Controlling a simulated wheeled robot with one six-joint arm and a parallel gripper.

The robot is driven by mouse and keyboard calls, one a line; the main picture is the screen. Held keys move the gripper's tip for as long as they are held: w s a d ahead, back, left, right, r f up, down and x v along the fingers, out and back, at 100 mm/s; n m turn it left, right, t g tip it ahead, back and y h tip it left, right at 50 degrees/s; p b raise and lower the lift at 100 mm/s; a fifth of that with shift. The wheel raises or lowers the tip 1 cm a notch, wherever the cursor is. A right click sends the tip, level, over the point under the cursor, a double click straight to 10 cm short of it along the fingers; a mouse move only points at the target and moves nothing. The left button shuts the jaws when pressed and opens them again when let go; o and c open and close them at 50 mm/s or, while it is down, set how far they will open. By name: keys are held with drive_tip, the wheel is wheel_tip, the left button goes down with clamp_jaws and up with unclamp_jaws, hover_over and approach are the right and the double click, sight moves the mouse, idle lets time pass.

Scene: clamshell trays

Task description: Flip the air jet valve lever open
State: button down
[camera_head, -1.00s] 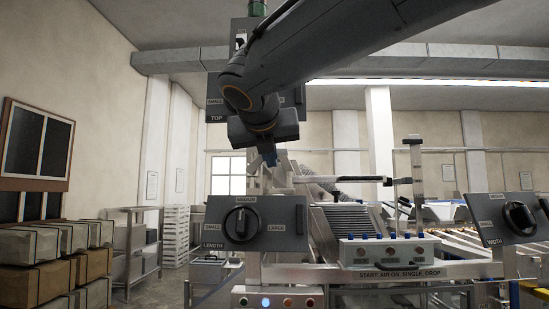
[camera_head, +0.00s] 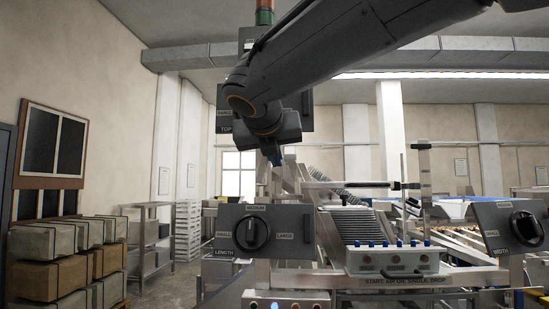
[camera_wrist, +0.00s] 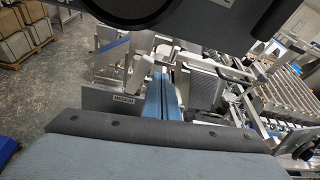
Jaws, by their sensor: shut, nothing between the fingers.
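My gripper (camera_head: 275,157) hangs below my dark arm in the upper middle of the head view, above the LENGTH dial panel (camera_head: 288,252). In the wrist view its blue fingers (camera_wrist: 161,92) are together and empty, pointing at the machine frame. I cannot pick out the air jet valve lever with certainty in either view. The control box (camera_head: 368,261), labelled with START, AIR ON, SINGLE and DROP, has several small blue-topped switches. It stands below and right of my gripper, well apart from it.
The WIDTH dial panel (camera_head: 487,218) stands at the right, beside a roller conveyor. A metal post (camera_head: 425,185) with a horizontal rod rises behind the control box. Stacked boxes (camera_head: 45,280) and a metal shelf (camera_head: 150,240) stand at the left. Open floor lies between the boxes and the machine.

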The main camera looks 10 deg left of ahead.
drive_tip(key=shift+r, duration=0.15)
drive_tip(key=d+f, duration=0.1)
drive_tip(key=d, duration=0.3)
drive_tip(key=s+a+b, duration=0.2)
drive_tip(key=s+b, duration=0.2)
drive_tip(key=s, duration=0.5)
drive_tip(key=shift+s+a+r, duration=0.15)
drive_tip(key=shift+a+r, duration=0.1)
drive_tip(key=shift+r, duration=0.15)
idle(0.3)
